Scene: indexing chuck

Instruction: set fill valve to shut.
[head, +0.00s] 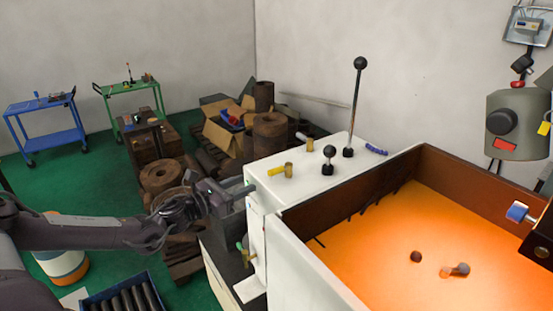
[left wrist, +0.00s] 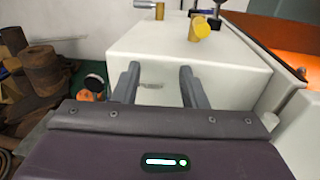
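A white cabinet (head: 335,165) has a valve with a yellow handle (head: 277,171) and brass body on its top, near the left edge. A second brass valve with a grey handle (head: 305,139) stands behind it. A green-handled valve (head: 243,252) sits low on the cabinet's left side. I cannot tell which one is the fill valve. My left gripper (head: 238,190) is open and empty beside the cabinet's upper left side. In the left wrist view its fingers (left wrist: 158,86) are apart before the white face, below the yellow handle (left wrist: 201,27). My right gripper is not in view.
Two black-knobbed levers (head: 355,105) (head: 328,160) rise from the cabinet top. An open tank (head: 400,240) with a glowing orange floor adjoins it on the right. Rusty parts and boxes (head: 235,135) crowd the floor behind my left arm. Blue (head: 45,125) and green (head: 130,90) carts stand farther back.

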